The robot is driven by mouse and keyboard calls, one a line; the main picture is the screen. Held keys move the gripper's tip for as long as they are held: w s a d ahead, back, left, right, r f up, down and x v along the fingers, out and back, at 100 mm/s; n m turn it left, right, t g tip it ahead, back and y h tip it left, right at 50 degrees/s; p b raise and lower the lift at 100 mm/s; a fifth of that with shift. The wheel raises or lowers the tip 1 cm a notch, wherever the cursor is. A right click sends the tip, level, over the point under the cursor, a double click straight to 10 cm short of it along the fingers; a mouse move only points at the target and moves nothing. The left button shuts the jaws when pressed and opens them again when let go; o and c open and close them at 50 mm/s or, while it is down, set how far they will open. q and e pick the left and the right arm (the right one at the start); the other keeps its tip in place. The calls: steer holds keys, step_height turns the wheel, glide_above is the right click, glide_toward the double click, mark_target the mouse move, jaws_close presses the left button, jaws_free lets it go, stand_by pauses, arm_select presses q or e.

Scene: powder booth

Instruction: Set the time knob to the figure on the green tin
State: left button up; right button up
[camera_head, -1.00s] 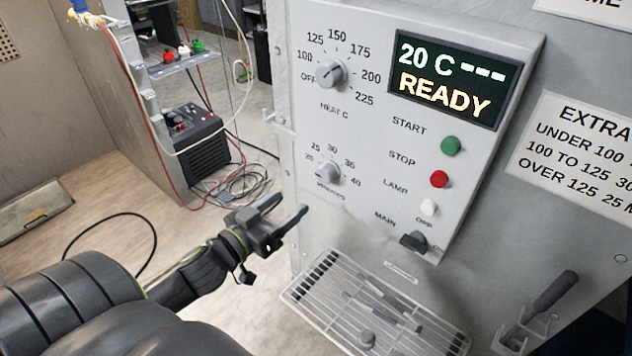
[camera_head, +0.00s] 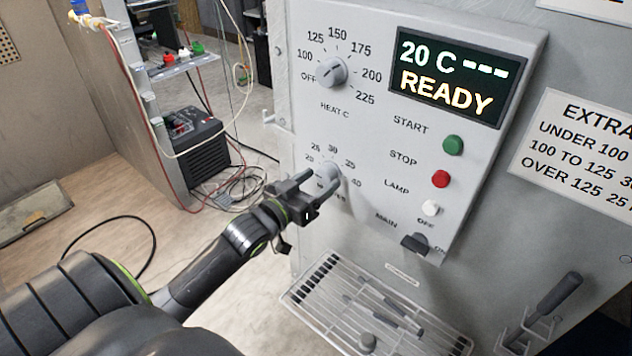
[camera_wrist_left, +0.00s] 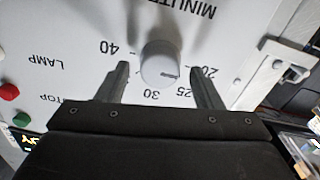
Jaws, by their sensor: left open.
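The time knob (camera_head: 332,170), grey and round, is on the white panel below the heat knob, partly hidden by my left gripper (camera_head: 324,184). In the left wrist view the time knob (camera_wrist_left: 160,60) sits between the open fingers of my left gripper (camera_wrist_left: 160,70), with a visible gap on each side. Its dark mark lies towards the 20 and 25 figures. A small green item (camera_head: 197,47) stands on the far shelf; I cannot tell whether it is the green tin, and no figure on it is legible. My right gripper is out of view.
The heat knob (camera_head: 331,72) is above, the display (camera_head: 455,78) reads 20 C and READY. Green start (camera_head: 453,145), red stop (camera_head: 440,179), lamp (camera_head: 431,208) and main switch (camera_head: 414,243) are to the right. A wire rack (camera_head: 330,317) juts out below.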

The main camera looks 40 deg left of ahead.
arm_select(q)
steer(key=c, duration=1)
steer(key=shift+o, duration=0.2)
steer(key=shift+m, duration=0.4)
steer(key=m+b, duration=0.1)
steer(key=m, duration=0.2)
steer(key=shift+m, duration=0.4)
steer(key=shift+m+b, duration=0.8)
steer(key=shift+m, duration=1.4)
steer(key=o, duration=1)
steer(key=shift+c, duration=0.2)
